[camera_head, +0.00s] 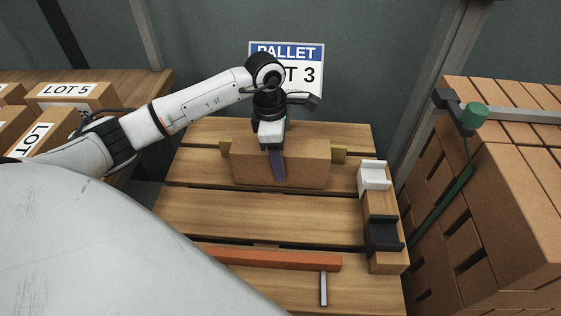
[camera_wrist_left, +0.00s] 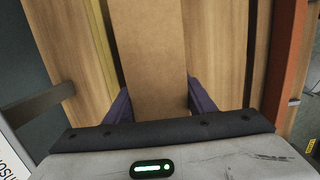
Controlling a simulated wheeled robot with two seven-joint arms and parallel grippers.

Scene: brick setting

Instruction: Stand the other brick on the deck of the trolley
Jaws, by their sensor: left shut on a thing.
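A plain brown brick (camera_head: 305,165) lies lengthwise across the far part of a slatted wooden deck (camera_head: 260,215). My left gripper (camera_head: 278,170) reaches down over it from above, with one purple finger showing on its near face. In the left wrist view the brick (camera_wrist_left: 150,50) runs between the two purple fingers of my left gripper (camera_wrist_left: 160,100), which is shut on it. I cannot tell whether the brick rests on the slats or hangs just above them. I cannot make out wheels or a handle that mark a trolley. My right gripper is not in view.
A yellow bar (camera_head: 339,156) shows behind the brick. A red-orange bar (camera_head: 275,257) crosses the near slats beside a grey rod (camera_head: 323,288). White (camera_head: 374,176) and black (camera_head: 384,233) blocks line the right edge. A brick stack (camera_head: 510,180) stands right; LOT boxes (camera_head: 70,97) stand left.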

